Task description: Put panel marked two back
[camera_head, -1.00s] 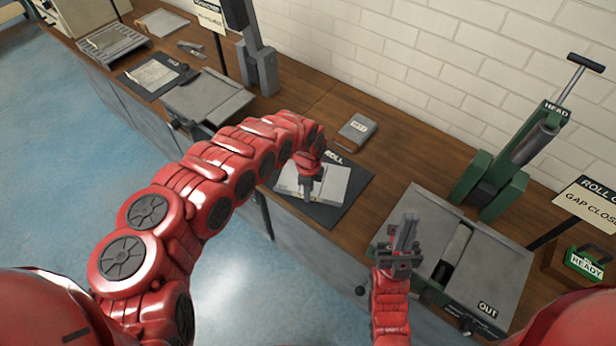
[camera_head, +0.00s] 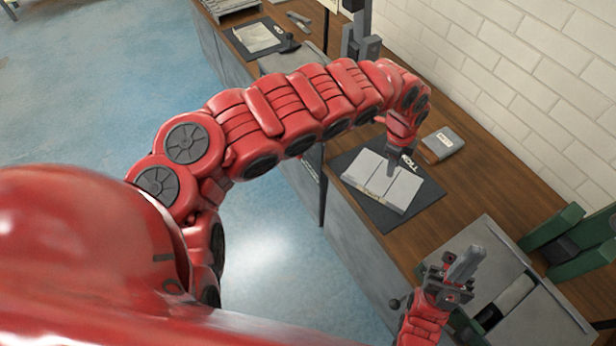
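I cannot read a number two on any panel. My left gripper (camera_head: 392,165) points down at the pale panel, its tips at or just above the surface; whether it grips anything is unclear. My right gripper (camera_head: 466,264) points up and away over the near edge of a grey roller tray (camera_head: 480,235); its grey fingers look closed together with nothing visible between them.
A grey box with a white label (camera_head: 443,143) lies behind the mat. A green press stand (camera_head: 565,245) stands at right against the white brick wall. Another dark mat with a pale sheet (camera_head: 257,37) is at the far left. Bare wood lies between mat and tray.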

